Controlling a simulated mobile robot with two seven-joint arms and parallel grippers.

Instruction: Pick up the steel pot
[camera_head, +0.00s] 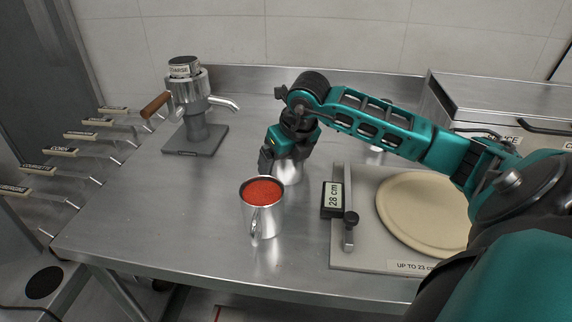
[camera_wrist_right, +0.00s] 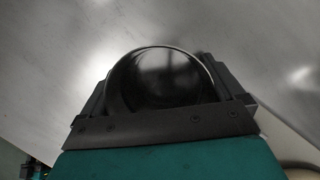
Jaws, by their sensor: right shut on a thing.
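The steel pot (camera_head: 289,172) is a shiny round vessel on the metal table, partly hidden by my right gripper and by a steel mug in front of it. My right gripper (camera_head: 283,159) reaches down over the pot and is shut on it. In the right wrist view the pot (camera_wrist_right: 163,78) shows as a round, dark opening between the two fingers, and no contents can be made out. I cannot tell whether its base touches the table. My left gripper is not in view.
The steel mug (camera_head: 262,215) with red contents stands close in front. To the right, a board (camera_head: 345,258) holds a round of dough (camera_head: 420,212) beside a "28 cm" block (camera_head: 332,199). A steel press (camera_head: 195,115) stands back left. Labelled handles (camera_head: 62,152) line the left edge. The table's left-middle is clear.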

